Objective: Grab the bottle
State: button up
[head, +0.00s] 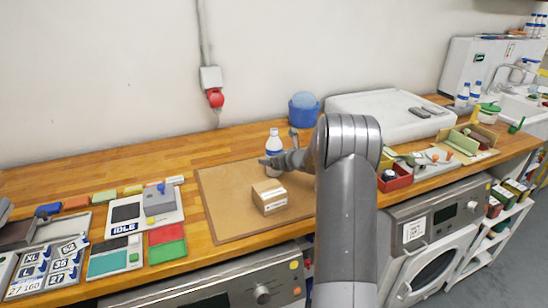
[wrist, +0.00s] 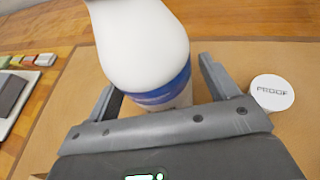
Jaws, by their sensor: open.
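A white bottle with a blue band (head: 274,143) stands upright on the brown mat (head: 222,205) near its back edge. In the wrist view the bottle (wrist: 145,45) rises between the two fingers of my gripper (wrist: 158,90), with its top cut off by the upper frame edge. My gripper (head: 278,149) is open, one finger on each side of the bottle. I cannot tell whether either finger touches it. The lower part of the bottle is partly hidden by the gripper.
A cardboard box (head: 269,197) sits on the mat in front of the bottle. A blue round container (head: 303,110) stands behind. More white-and-blue bottles (head: 474,91) stand far right.

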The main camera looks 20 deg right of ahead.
jog(key=shift+c, duration=0.2)
jog(key=c, duration=1.2)
